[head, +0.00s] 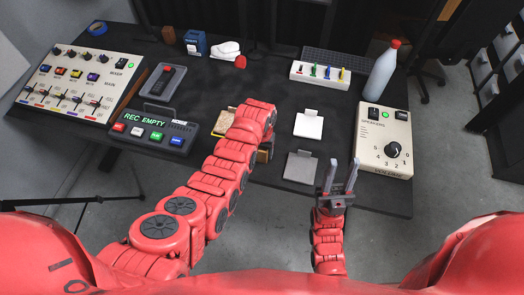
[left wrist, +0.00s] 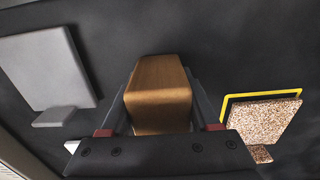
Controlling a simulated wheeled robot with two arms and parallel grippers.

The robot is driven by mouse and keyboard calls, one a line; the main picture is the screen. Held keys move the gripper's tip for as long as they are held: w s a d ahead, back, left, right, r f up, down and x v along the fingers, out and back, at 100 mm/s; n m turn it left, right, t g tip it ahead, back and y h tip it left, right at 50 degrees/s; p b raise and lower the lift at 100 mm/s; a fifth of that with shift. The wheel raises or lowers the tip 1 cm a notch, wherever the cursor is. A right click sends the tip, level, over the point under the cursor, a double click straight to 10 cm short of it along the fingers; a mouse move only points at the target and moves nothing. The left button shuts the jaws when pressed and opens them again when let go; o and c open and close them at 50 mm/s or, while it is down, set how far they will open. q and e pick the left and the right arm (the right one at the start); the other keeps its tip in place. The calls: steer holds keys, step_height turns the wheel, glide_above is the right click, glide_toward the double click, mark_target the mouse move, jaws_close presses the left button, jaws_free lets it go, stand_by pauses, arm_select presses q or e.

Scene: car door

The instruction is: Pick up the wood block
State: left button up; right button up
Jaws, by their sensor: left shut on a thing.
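The wood block (left wrist: 160,95) is a brown block with rounded edges, between the two fingers of my left gripper (left wrist: 160,82) in the left wrist view. The gripper is shut on it, with one finger against each side. In the head view my left gripper (head: 266,146) is mostly hidden by its own red arm; a bit of brown wood (head: 264,156) shows beside it near the table's front edge. How high the block is held I cannot tell. My right gripper (head: 338,178) is open and empty, fingers pointing up the picture, near the front edge.
A cork pad with a yellow border (head: 222,122) and a grey pad (head: 300,168) lie on either side of the left gripper. A white pad (head: 309,125), a recorder box (head: 150,132), a mixer (head: 75,85), a speaker box (head: 384,140) and a bottle (head: 383,72) surround this area.

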arm_select(q)
jaws_close()
steer(key=shift+r, duration=0.1)
